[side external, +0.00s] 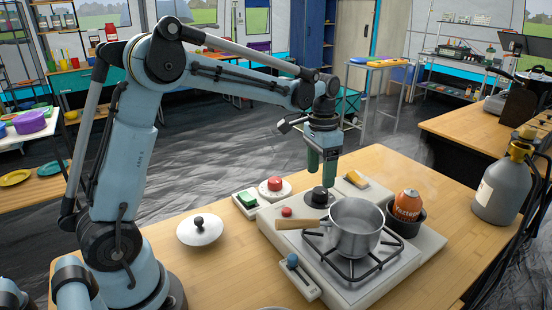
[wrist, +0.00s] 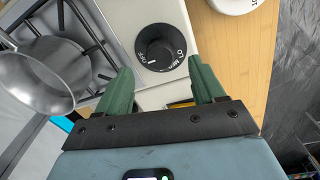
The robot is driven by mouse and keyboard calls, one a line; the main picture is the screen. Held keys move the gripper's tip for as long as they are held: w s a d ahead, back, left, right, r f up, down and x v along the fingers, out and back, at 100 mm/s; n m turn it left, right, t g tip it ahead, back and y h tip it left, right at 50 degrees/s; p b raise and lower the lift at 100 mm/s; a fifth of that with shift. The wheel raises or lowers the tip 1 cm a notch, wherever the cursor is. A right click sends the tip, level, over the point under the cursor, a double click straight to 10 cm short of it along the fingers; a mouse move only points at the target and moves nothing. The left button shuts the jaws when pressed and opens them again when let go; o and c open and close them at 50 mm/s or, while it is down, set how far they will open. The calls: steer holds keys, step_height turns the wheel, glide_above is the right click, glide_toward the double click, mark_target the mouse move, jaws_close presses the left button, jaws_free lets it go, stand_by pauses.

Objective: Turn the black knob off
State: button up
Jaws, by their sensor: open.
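The black knob (side external: 318,197) sits on the back left part of the white stove (side external: 268,232), below my gripper. In the wrist view, the knob (wrist: 160,50) is round, with white lettering around its face and a small white mark. My gripper (side external: 321,172) points down with green fingers just above the knob. In the wrist view, my gripper (wrist: 160,68) is open and empty. Its fingers are spread to either side of the knob's near edge. Contact with the knob is not visible.
A steel pan (side external: 355,228) with a wooden handle stands on the burner, close to the knob. A lid (side external: 200,230) lies left.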

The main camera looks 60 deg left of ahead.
mark_target(319, 190)
step_height(319, 190, up, 7)
steer(key=shift+a+r, duration=0.2)
steer(key=shift+f, duration=0.15)
stand_by(0.3)
steer(key=f, duration=1.2)
steer(key=shift+d, duration=0.35)
steer(key=shift+r, duration=0.1)
